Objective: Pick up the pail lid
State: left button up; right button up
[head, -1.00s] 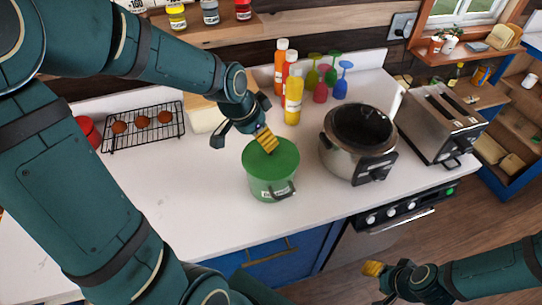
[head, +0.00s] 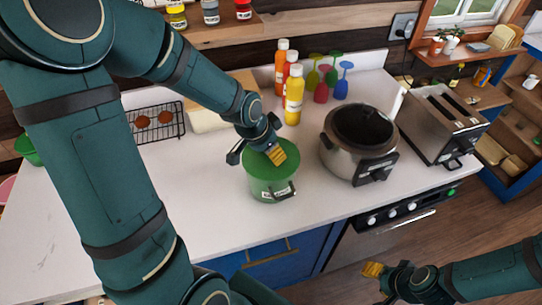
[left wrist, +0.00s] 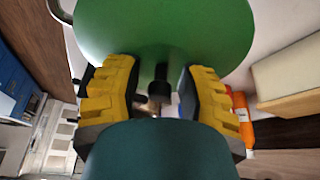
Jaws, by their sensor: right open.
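The green pail (head: 262,188) stands on the white counter with a label and dark handle on its front. Its flat green lid (head: 258,166) is on top. My left gripper (head: 270,154) is over the lid, its yellow fingers at the lid's far right part. In the left wrist view the lid (left wrist: 165,30) fills the top. There the left fingers are apart, with a small dark knob-like piece (left wrist: 160,90) between them; I cannot tell whether they touch it. My right gripper (head: 374,270) is away from the counter, low at the right, open and empty.
A slow cooker (head: 350,160) stands close right of the pail, with a toaster (head: 440,125) beyond. Sauce bottles (head: 293,97) and coloured glasses (head: 322,92) stand behind. A wire rack (head: 160,122) is at back left. The counter in front of the pail is clear.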

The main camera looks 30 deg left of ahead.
pick_arm(q)
grip_shut()
jog(key=shift+r, duration=0.1)
